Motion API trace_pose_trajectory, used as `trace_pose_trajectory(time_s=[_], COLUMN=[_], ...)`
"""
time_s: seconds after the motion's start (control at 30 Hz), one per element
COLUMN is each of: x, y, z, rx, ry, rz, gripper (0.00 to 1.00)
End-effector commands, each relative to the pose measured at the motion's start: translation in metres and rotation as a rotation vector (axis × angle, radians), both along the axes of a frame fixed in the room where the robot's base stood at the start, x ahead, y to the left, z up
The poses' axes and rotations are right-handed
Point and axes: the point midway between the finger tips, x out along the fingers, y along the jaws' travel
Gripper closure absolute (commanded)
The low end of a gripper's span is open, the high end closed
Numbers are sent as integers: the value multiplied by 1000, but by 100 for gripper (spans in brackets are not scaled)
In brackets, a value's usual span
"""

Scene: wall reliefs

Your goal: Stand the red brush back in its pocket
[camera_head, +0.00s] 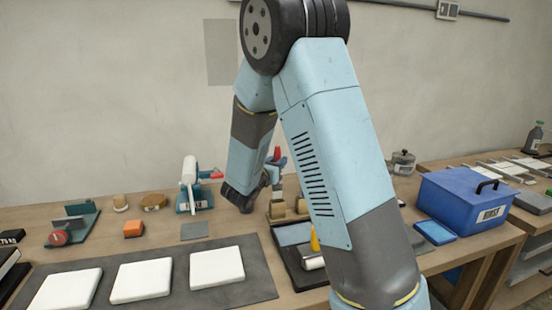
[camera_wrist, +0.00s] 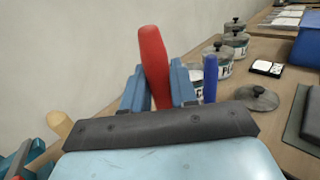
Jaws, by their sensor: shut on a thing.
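My gripper (camera_wrist: 158,90) is shut on the red brush (camera_wrist: 152,60), with one blue finger on each side of its handle. The handle points up and leans slightly in the wrist view; its lower end is hidden behind the gripper body. In the head view the red brush (camera_head: 277,153) shows beside my gripper (camera_head: 272,170), above a wooden block (camera_head: 281,214) on the bench. This block may be the brush holder; its pockets cannot be made out, partly hidden by my arm. A blue handle (camera_wrist: 210,78) stands just right of my gripper in the wrist view.
A white roller on a teal stand (camera_head: 190,190) is left of the block. White tiles (camera_head: 217,267) lie on a dark mat in front. A blue toolbox (camera_head: 465,200) stands right. Tins (camera_wrist: 222,60) and a loose lid (camera_wrist: 257,97) are behind the blue handle.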

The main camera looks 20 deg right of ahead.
Motion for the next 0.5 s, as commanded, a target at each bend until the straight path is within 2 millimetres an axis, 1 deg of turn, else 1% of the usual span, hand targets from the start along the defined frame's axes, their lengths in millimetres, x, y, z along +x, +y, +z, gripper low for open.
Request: trace_pose_trajectory(time_s=[0.1, 0.5], x=[0, 0], y=[0, 0], z=[-9, -32], rx=[-2, 0], ry=[2, 1], rz=[0, -1], gripper=[100, 100])
